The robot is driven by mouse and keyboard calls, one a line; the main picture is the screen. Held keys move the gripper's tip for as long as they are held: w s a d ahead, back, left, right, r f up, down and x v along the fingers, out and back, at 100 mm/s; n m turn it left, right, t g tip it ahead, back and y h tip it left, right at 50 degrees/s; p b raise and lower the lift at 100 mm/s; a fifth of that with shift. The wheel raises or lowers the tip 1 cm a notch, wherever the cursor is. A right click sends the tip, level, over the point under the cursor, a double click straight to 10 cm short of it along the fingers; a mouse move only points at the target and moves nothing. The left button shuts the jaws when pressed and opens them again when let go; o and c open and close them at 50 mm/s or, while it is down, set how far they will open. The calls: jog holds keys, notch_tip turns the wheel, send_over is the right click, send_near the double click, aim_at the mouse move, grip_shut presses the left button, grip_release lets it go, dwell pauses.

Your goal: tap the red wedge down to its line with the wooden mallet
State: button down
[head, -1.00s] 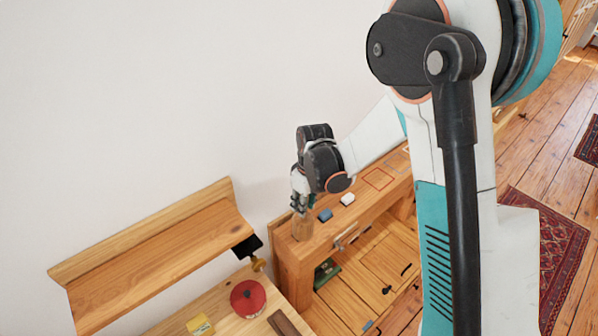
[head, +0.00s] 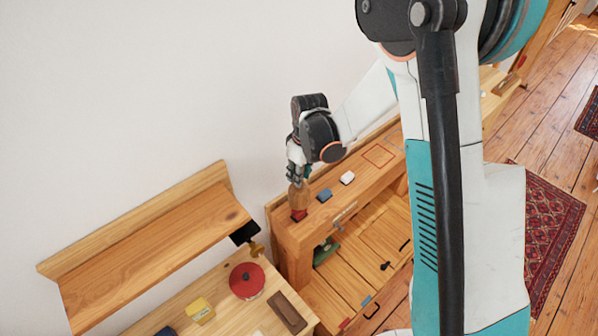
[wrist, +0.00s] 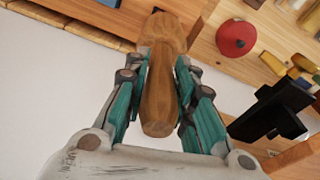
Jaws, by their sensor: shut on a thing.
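My gripper (head: 297,176) is shut on the wooden mallet (head: 299,196), a brown turned piece that hangs below the fingers over the left end of the timber bench. In the wrist view, the mallet (wrist: 158,95) lies between the two teal fingers, its wider end away from the palm. The red wedge (head: 299,215) shows as a small red patch just under the mallet, at the bench top. I cannot tell whether mallet and wedge touch. The wedge's line is too small or hidden to make out, and the wedge is not seen in the wrist view.
A blue block (head: 324,194) and a white block (head: 347,177) lie on the bench (head: 372,184) right of the wedge. A nearer table (head: 225,310) holds a red round object (head: 247,280), a yellow block (head: 200,309) and a dark brown bar (head: 287,312). A wooden shelf (head: 150,250) is at left.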

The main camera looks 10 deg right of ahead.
notch_tip(320, 180, down, 4)
jog(key=b, duration=0.4)
jog(key=shift+r+p, duration=1.3)
jog(key=shift+r, duration=1.3)
jog(key=shift+f, duration=0.15)
jog(key=shift+f+b, duration=0.8)
jog(key=shift+b, duration=0.15)
